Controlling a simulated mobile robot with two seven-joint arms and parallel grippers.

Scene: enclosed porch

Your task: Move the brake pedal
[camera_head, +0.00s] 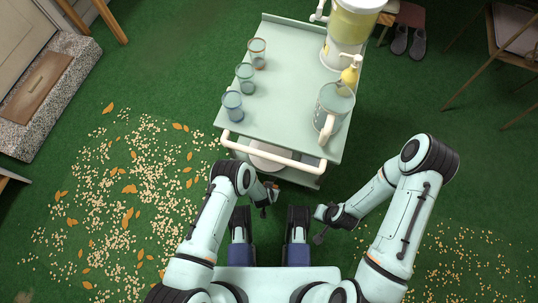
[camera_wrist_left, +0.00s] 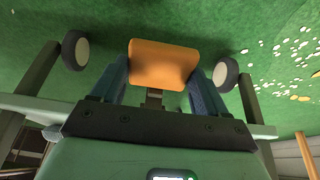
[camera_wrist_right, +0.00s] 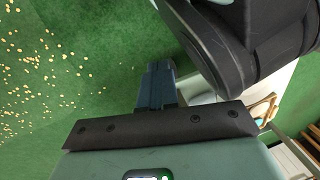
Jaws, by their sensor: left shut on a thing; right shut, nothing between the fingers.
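The orange brake pedal (camera_wrist_left: 163,63) shows in the left wrist view, low near the green floor between two caster wheels. My left gripper (camera_wrist_left: 152,92) has its blue fingers on both sides of the pedal and is shut on it. In the head view my left gripper (camera_head: 263,209) is at the near end of the cart (camera_head: 290,85), below its handle; the pedal cannot be made out clearly there.
Pale bits and orange leaves (camera_head: 128,189) litter the floor at left.

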